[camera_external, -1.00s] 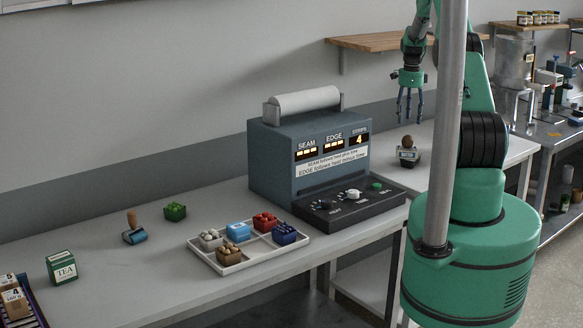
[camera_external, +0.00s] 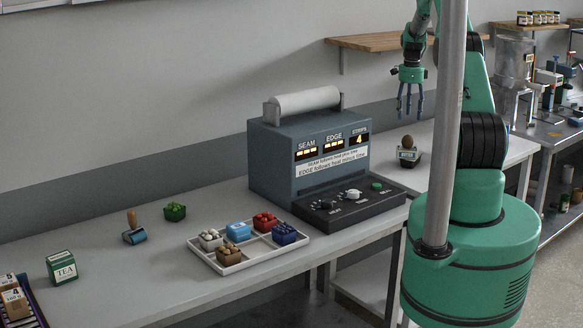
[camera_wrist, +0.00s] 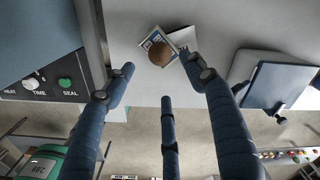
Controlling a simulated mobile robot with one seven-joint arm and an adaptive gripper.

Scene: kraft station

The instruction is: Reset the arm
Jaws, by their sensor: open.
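My gripper (camera_external: 410,92) hangs fingers-down in the air above the right end of the bench in the external view. Its blue fingers are spread open and nothing is between them. In the wrist view my gripper (camera_wrist: 160,85) shows its fingers apart. Below it a small device with a brown knob (camera_external: 407,150) stands on the bench, clear of the fingers. The brown knob also shows in the wrist view (camera_wrist: 161,53), near the top, beyond the fingertips.
The sealing machine (camera_external: 310,155) with dials stands left of my gripper. A wooden shelf (camera_external: 380,42) is on the wall behind my gripper.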

